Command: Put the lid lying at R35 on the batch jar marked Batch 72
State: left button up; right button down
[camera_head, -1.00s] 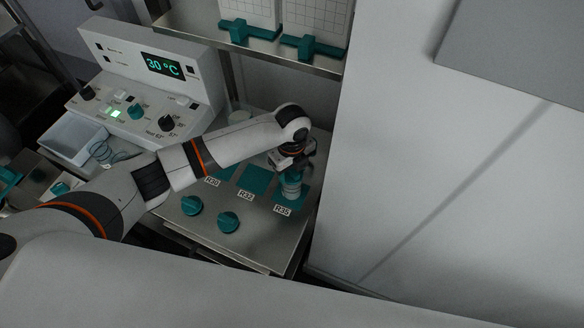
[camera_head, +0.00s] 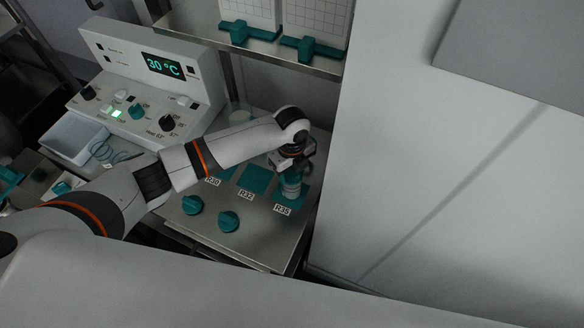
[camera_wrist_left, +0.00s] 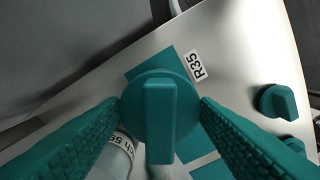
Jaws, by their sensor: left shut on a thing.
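A teal round lid (camera_wrist_left: 160,105) with a raised bar handle lies over the teal pad (camera_wrist_left: 148,68) labelled R35 (camera_head: 282,210). My left gripper (camera_head: 291,184) is at that pad; in the left wrist view its two teal fingers (camera_wrist_left: 160,118) press on opposite sides of the lid, and it is shut on it. The head view does not show clearly whether the lid touches the pad. A pale jar (camera_wrist_left: 113,162) with a printed label stands at the lower left of the wrist view, partly behind a finger; I cannot read its number in full. My right gripper is not in view.
Two teal knobs (camera_head: 192,205) (camera_head: 228,222) sit on the steel top, left of R35. Pad R32 (camera_head: 255,179) lies beside it. A control box (camera_head: 150,85) reading 30 °C stands at the back left. A white wall-like panel (camera_head: 420,170) rises close on the right.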

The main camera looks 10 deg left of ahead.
pick_arm(q)
jog(key=o, duration=1.5)
jog(key=shift+c, duration=0.2)
jog(key=shift+r, duration=0.1)
jog(key=shift+r+p, duration=3.95)
jog(key=shift+p, duration=0.05)
jog(key=shift+s+f, duration=0.1)
